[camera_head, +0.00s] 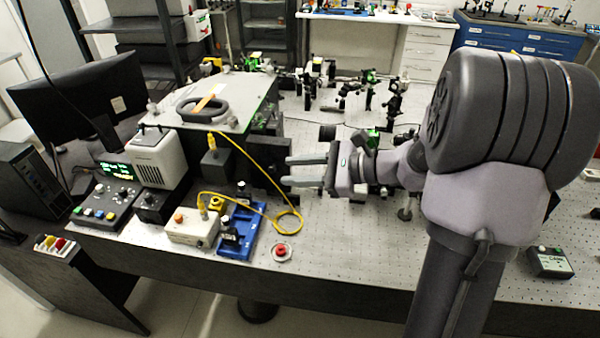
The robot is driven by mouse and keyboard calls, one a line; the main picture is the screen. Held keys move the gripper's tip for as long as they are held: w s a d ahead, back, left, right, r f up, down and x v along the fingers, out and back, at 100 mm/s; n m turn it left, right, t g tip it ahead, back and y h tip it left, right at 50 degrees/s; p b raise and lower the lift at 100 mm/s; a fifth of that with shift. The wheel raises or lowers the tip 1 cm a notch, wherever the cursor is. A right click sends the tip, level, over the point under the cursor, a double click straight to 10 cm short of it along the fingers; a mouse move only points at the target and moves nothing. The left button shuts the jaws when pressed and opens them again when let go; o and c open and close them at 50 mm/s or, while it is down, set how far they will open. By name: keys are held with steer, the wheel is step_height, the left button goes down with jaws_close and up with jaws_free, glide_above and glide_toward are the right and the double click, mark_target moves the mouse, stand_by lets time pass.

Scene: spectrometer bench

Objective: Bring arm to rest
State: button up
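My arm (500,130) rises from the bottom right of the head view and bends over the perforated optical bench (360,270). My gripper (304,172) points left above the bench. Its two grey fingers are apart, with nothing visible between them. The fingertips are close to a dark upright block at their left; I cannot tell whether they touch it. My arm hides part of the bench's right side.
Left of my gripper are a yellow cable (262,194), a blue tray (237,246), a beige box (192,229) and a red button (281,251). Optics mounts (397,98) stand behind. A small dark box (549,262) lies at right. The front middle is clear.

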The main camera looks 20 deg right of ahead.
steer(key=shift+w, duration=0.1)
steer(key=s+a+n+g+h+b, duration=0.1)
steer(key=s+a+n+g+h, duration=0.45)
steer(key=s+a+n, duration=0.75)
steer(key=s+n+t+h, duration=0.1)
steer(key=s+n, duration=0.1)
steer(key=s, duration=0.2)
steer(key=s+d+r+n+t+h, duration=0.1)
steer(key=s+n+h, duration=0.1)
steer(key=s, duration=0.3)
steer(key=shift+s+d+n+b, duration=0.25)
steer(key=shift+s+n+b, duration=0.05)
steer(key=shift+n+b, duration=0.1)
steer(key=shift+c, duration=0.2)
